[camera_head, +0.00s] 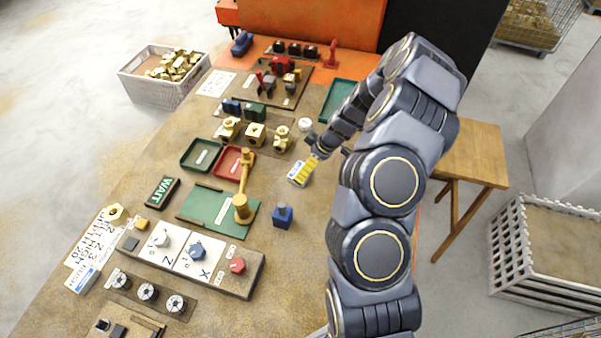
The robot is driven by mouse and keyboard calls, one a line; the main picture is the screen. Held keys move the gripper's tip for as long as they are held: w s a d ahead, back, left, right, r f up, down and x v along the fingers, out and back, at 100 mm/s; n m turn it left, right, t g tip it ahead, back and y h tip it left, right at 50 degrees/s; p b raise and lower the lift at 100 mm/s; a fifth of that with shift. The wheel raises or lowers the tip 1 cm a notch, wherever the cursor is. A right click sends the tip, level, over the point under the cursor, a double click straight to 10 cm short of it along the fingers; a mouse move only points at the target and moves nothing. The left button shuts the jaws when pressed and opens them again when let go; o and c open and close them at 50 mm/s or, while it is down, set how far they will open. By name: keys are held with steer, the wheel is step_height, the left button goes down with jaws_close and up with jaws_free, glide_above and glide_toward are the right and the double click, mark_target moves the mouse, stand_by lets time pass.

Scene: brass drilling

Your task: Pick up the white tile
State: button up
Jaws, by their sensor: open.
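My gripper (323,148) is over the right middle of the bench, pointing down and left, with its dark fingers apart. A small white tile-like piece (293,179) with blue marking lies just beyond the fingertips. A yellow ribbed piece (306,168) adjoins it and reaches up toward the gripper. I cannot tell whether the fingers touch either. Two larger white plates, marked Z (160,256) and X (196,266), lie on the control panel with a knob on each.
A blue block (282,216) stands below the gripper. A brass mallet-like part (242,208) rests on a green plate (205,207). Red (223,168) and green (190,163) trays lie left. Brass valves (255,135) stand behind. Bare bench lies around the blue block.

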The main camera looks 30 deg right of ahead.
steer(key=x, duration=0.5)
steer(key=shift+a, duration=0.4)
steer(key=shift+w, duration=0.1)
steer(key=c, duration=1.2)
